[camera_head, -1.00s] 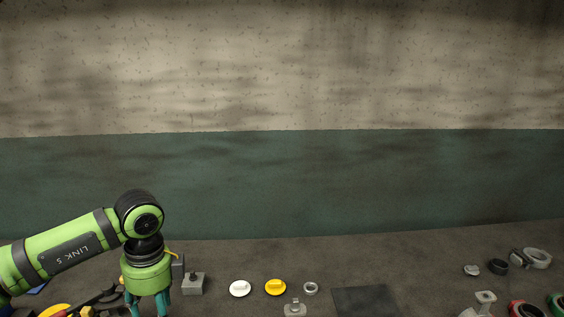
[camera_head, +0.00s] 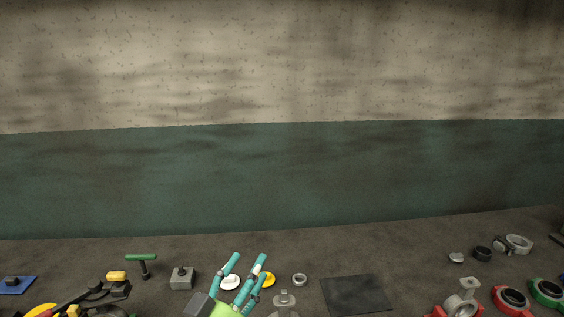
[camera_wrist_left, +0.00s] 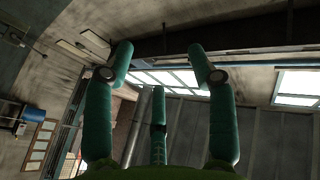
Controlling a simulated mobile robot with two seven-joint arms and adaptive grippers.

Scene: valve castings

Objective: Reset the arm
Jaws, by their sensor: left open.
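My left gripper (camera_head: 246,275) is at the bottom middle of the head view, with a green body and teal fingers pointing up and away. Its fingers are spread apart with nothing between them. In the left wrist view the fingers (camera_wrist_left: 160,75) are open and empty, and behind them are only the walls, windows and upper parts of the room. In the head view the fingers partly cover a white disc (camera_head: 231,283) and a yellow disc (camera_head: 268,279); I cannot tell the height above the table. My right gripper is not in view.
A dark flat mat (camera_head: 354,294) lies right of centre. A grey block (camera_head: 182,279), a green-handled tool (camera_head: 142,262) and a blue mat (camera_head: 17,285) are on the left. Valve castings, including a red one (camera_head: 512,298) and a green one (camera_head: 548,292), crowd the right. Table (camera_head: 400,262) behind the mat is bare.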

